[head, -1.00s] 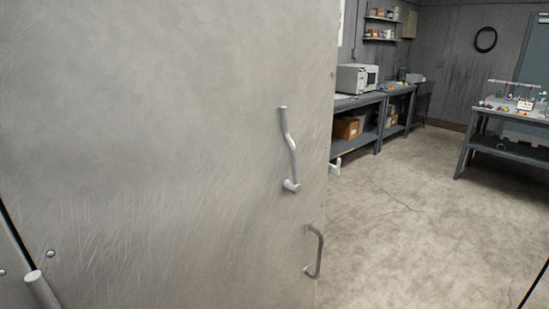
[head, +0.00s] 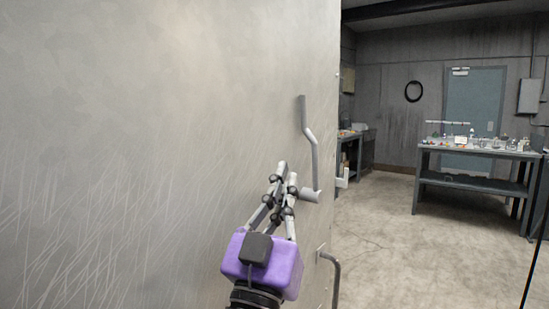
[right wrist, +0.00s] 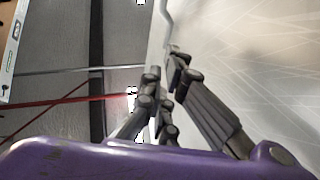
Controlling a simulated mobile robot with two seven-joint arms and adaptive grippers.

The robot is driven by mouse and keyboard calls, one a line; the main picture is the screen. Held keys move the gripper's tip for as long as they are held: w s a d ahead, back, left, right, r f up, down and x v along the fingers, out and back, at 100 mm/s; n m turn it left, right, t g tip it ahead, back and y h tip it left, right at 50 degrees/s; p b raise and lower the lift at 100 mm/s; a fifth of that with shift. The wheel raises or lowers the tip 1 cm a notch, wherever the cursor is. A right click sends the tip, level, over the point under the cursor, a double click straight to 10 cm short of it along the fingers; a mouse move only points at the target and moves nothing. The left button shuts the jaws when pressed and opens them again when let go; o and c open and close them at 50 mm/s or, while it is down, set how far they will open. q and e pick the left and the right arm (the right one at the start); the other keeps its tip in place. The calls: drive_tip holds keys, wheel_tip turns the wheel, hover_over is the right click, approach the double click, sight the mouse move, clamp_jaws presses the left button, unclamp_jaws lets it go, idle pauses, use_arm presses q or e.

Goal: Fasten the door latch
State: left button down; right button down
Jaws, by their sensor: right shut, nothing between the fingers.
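The door (head: 170,130) is a large scratched grey metal panel filling the left of the head view. Its latch (head: 308,140) is a bent grey lever near the door's right edge, pointing up from a pivot at its lower end. In the right wrist view, the shut fingers (right wrist: 165,75) are near the lever (right wrist: 167,22). My left gripper is not in view.
A grey pull handle (head: 332,275) sticks out from the door below the latch. A workbench (head: 470,183) with small items stands at the far right. Bare concrete floor (head: 385,240) lies right of the door.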

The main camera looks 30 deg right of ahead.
drive_tip(key=d+f+p+x, duration=0.1)
drive_tip(key=p+x, duration=0.2)
drive_tip(key=x, duration=1)
drive_tip(key=shift+w+d+f+m+g+h+p, duration=0.2)
drive_tip(key=shift+d+m+g+h+p, duration=0.1)
drive_tip(key=shift+m+p, duration=0.1)
